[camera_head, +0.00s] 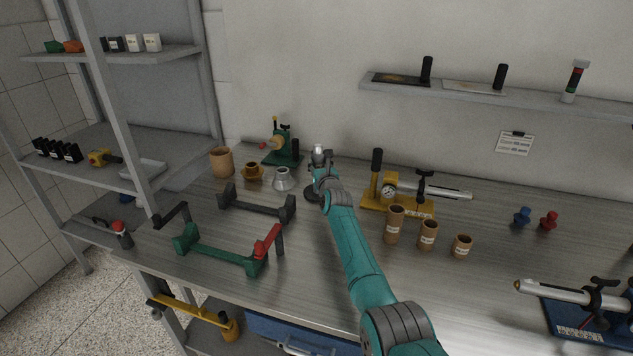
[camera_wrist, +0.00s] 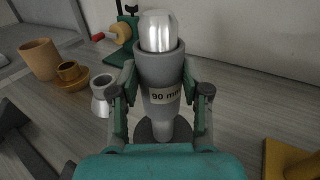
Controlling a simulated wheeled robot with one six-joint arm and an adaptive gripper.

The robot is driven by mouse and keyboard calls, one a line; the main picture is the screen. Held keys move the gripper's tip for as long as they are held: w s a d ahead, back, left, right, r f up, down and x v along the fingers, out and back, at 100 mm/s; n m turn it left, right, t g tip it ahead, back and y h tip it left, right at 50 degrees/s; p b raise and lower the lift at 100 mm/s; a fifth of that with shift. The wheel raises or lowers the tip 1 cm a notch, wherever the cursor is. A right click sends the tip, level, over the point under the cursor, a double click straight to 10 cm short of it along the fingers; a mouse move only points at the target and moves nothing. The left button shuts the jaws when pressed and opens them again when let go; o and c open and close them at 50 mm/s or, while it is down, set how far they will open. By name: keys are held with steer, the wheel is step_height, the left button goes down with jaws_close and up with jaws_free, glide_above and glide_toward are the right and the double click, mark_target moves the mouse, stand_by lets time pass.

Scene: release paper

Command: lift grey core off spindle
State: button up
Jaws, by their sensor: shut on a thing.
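The grey core (camera_wrist: 162,82), a tapered sleeve labelled "90 mm", stands upright between the fingers of my gripper (camera_wrist: 161,98) in the wrist view. My gripper is shut on it from both sides. A shiny silver rounded tip (camera_wrist: 158,31) sticks out of the core's top. A lighter narrow cone (camera_wrist: 164,131) shows below the core, above a dark round base (camera_wrist: 144,132). In the head view my gripper (camera_head: 319,168) is at the far middle of the bench and hides most of the core; the silver tip (camera_head: 319,149) shows above it.
A silver cone (camera_wrist: 102,90), a small brown cup on a dish (camera_wrist: 72,75) and a larger brown tube (camera_wrist: 39,60) stand left. A green device (camera_head: 284,146) is behind. A yellow gauge stand (camera_head: 411,208) and brown tubes (camera_head: 394,226) are right. A black cradle (camera_head: 257,207) is front left.

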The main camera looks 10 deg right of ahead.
steer(key=shift+r, duration=0.15)
steer(key=shift+r, duration=3.3)
steer(key=shift+r, duration=0.1)
